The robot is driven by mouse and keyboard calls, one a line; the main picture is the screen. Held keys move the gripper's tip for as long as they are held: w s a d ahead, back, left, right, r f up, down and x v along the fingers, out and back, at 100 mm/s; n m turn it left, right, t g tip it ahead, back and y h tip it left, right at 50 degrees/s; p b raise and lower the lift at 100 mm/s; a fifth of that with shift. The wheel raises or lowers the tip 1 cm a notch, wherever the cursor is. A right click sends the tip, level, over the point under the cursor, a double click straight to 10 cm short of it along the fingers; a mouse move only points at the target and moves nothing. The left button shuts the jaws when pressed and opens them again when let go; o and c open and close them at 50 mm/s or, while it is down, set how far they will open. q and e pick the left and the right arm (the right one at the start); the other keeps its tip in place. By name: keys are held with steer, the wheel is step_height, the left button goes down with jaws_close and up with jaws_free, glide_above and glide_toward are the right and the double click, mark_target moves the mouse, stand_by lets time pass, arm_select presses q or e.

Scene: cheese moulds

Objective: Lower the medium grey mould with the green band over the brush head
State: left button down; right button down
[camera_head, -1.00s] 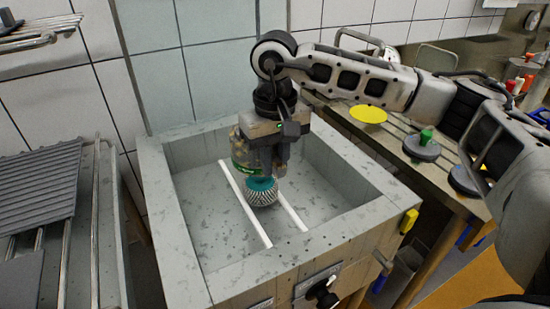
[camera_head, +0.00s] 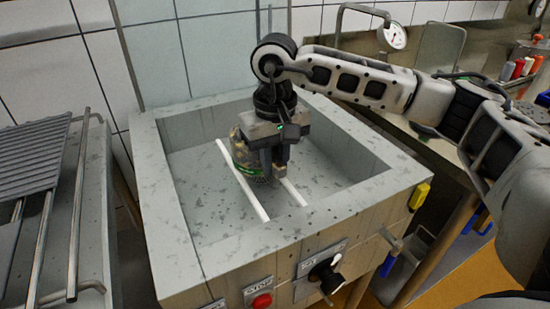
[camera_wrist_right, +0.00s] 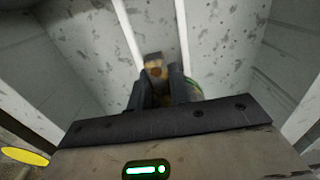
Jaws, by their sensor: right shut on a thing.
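The grey mould (camera_head: 238,148) with its green band (camera_head: 246,169) is upright, low in the stone basin, in the head view. My right gripper (camera_head: 275,172) is shut on it from above, and the arm and fingers cover much of its right side. The brush head cannot be made out; the mould's lower end is where the bristles would show, so how far it is covered cannot be told. In the right wrist view the fingers (camera_wrist_right: 164,88) are close together, with a green edge of the band (camera_wrist_right: 192,86) beside them. My left gripper is out of view.
The basin's grey rim (camera_head: 172,238) surrounds the mould. Two white bars, left (camera_head: 243,182) and right (camera_head: 293,193), lie across its floor. A red button (camera_head: 262,301) and a black knob (camera_head: 326,274) are on the front. A rack (camera_head: 30,155) stands at left.

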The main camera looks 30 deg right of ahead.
steer(key=shift+f+b, duration=1.45)
steer(key=shift+f, duration=0.5)
steer(key=c, duration=1.2)
jaws_free()
